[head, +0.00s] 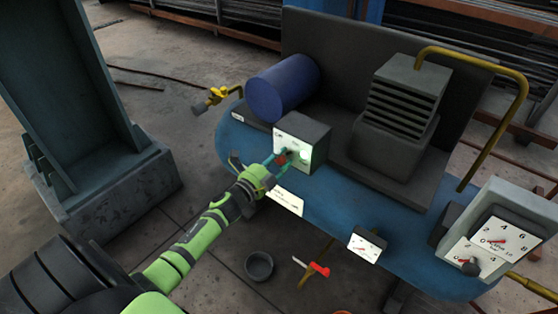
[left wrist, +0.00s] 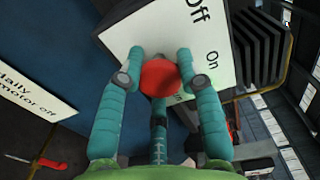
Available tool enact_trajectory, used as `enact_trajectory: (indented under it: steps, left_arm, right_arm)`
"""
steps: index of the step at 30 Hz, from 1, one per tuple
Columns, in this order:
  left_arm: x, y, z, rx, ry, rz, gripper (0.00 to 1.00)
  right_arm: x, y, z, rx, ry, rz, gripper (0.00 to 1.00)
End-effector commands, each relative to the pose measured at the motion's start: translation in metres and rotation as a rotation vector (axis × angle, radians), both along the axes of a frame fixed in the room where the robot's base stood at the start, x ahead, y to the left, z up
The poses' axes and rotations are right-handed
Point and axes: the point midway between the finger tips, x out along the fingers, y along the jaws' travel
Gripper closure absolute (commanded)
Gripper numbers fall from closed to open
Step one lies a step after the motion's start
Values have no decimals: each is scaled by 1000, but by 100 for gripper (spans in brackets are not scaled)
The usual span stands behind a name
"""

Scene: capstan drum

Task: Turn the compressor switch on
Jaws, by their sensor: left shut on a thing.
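The compressor switch is a box (head: 308,130) with a pale front face, on the blue tank below the blue motor. Its red knob (left wrist: 160,78) shows in the left wrist view, with "Off" and "On" printed on the face (left wrist: 215,78) above and to the right of it. My left gripper (head: 281,158) has its teal fingers closed around the red knob at the front face. The fingers hide the knob's sides, and I cannot tell from its round end which label it is turned to. My right gripper is not in view.
The blue tank (head: 335,205) carries a blue motor cylinder (head: 283,86), a finned block (head: 405,95) and gauges (head: 500,243). A yellow valve (head: 217,95) sticks out at left. A red-handled valve (head: 317,268) and dark bowl (head: 259,267) are below. A steel column (head: 75,110) stands at left.

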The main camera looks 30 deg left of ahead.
Motion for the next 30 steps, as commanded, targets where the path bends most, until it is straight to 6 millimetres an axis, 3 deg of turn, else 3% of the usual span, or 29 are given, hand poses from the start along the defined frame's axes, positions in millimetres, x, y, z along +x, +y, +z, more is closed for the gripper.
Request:
enact_trajectory:
  steps: [1,15,16,18,30]
  left_arm:
    - [1,-7,3,5,-11,-17,97]
    - [1,-8,2,18,-9,-17,97]
    - [1,-8,2,18,-9,-17,60]
    - [1,-8,2,17,-9,-17,40]
    - [-5,-3,-1,18,-1,-7,40]
  right_arm:
    - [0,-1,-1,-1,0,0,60]
    - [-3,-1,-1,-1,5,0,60]
    - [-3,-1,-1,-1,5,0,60]
    - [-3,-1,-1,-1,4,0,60]
    - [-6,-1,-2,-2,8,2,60]
